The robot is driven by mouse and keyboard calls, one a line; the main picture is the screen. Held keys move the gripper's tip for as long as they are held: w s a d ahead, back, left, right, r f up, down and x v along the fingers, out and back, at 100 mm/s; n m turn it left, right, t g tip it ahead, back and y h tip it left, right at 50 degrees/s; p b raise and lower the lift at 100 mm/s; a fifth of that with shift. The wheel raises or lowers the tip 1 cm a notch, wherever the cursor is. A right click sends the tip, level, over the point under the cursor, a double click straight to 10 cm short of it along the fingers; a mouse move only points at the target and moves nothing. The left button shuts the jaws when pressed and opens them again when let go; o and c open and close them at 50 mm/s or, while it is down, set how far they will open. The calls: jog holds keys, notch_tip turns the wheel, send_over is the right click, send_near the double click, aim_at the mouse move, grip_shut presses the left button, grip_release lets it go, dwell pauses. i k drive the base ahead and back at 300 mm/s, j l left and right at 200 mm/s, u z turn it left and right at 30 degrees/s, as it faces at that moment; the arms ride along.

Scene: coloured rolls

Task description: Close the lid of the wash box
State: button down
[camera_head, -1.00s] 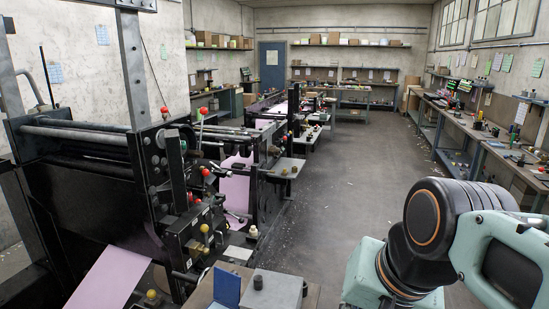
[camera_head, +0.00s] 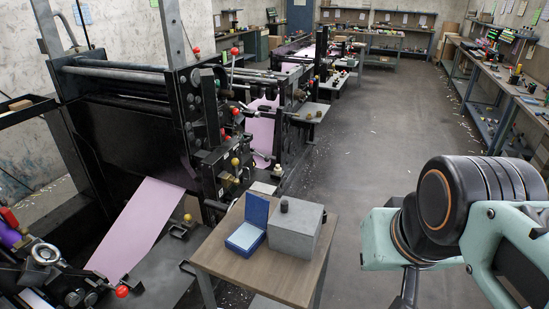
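A small box with a blue lid stands on a small wooden table (camera_head: 283,285) at the lower middle. Its blue lid (camera_head: 257,209) is raised upright at the back, and its low blue base (camera_head: 245,238) shows a pale, whitish inside. I take this to be the wash box. A grey box (camera_head: 294,232) with a black knob (camera_head: 284,205) on top stands close at its right. My gripper is out of view; only links of my arm show at the right, apart from the table.
A large black printing machine (camera_head: 130,140) with pink sheet (camera_head: 140,222) stands left of the table, its parts reaching close to the table's left edge. The floor (camera_head: 375,150) behind the table is mostly clear. Workbenches (camera_head: 515,95) line the right wall.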

aim_at(256, 208)
jog(key=k, duration=0.8)
jog(key=u, duration=0.35)
jog(key=k+u, duration=0.15)
jog(key=u, duration=0.2)
jog(key=j+u, duration=0.1)
jog(key=u, duration=1.55)
jog(key=l+u, duration=0.1)
jog(key=u, duration=0.4)
jog(key=l+u, duration=0.1)
jog(key=u, duration=0.4)
jog(key=k+l, duration=0.15)
jog(key=l, duration=0.2)
jog(key=k+l, duration=0.15)
jog(key=l, duration=0.25)
jog(key=k+l, duration=0.15)
jog(key=l, duration=0.2)
jog(key=k+l, duration=0.2)
jog(key=l, duration=0.2)
jog(key=k+l, duration=0.15)
jog(key=l, duration=0.2)
jog(key=k+l, duration=0.15)
jog(key=l, duration=0.2)
jog(key=k+l, duration=0.15)
jog(key=l, duration=0.25)
jog(key=k+l, duration=0.15)
jog(key=l, duration=0.2)
